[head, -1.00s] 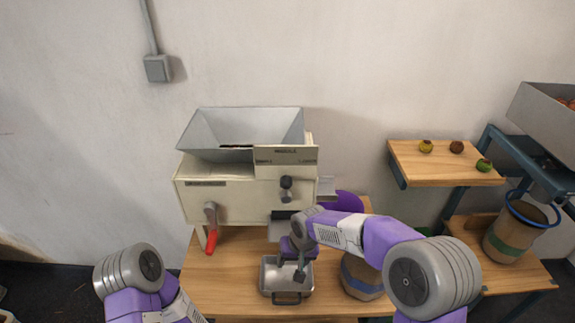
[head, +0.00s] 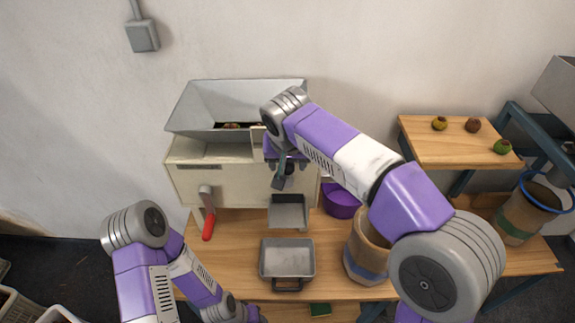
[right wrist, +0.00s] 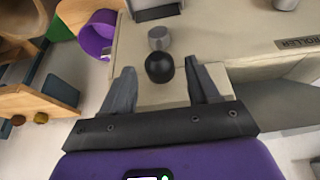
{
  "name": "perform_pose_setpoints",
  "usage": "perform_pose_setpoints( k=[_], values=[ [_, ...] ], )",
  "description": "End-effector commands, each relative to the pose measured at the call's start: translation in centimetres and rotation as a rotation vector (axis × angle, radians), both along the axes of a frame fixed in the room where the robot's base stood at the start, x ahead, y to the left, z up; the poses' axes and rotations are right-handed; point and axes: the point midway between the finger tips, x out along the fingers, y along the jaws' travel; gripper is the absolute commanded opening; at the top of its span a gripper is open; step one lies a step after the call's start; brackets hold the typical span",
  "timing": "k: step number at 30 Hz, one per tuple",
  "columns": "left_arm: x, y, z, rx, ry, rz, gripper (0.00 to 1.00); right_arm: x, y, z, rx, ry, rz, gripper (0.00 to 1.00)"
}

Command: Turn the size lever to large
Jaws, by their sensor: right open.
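The size lever, a short grey stem with a black ball knob (right wrist: 160,68), is on the front of the cream machine (head: 212,180). In the right wrist view the knob sits between the two open fingers of my right gripper (right wrist: 158,78), with a gap on both sides. In the head view my right gripper (head: 283,176) is in front of the machine's upper right front and partly hides the lever and the plate above it. My left arm is at the lower left; its gripper is at the bottom edge, too cut off to judge.
A red-handled crank (head: 208,227) hangs on the machine's left front. Below the metal chute (head: 289,213) a steel tray (head: 266,262) stands on the table.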

Motion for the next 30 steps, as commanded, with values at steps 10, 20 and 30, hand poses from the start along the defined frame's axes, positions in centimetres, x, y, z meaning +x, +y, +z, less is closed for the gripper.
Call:
perform_pose_setpoints(
  k=[10,20,30],
  values=[
    [0.02,0.0,-0.22,0.0,0.0,0.0,0.43,0.41,0.01,-0.97,0.001,0.0,0.001,0.6],
    [0.02,0.0,-0.22,0.0,0.0,0.0,0.43,0.39,0.03,-0.94,0.001,0.0,0.001,0.19],
    [0.02,0.0,-0.24,0.0,0.0,0.0,0.43,0.39,0.0,-0.93,0.003,0.0,0.001,0.0]
  ],
)
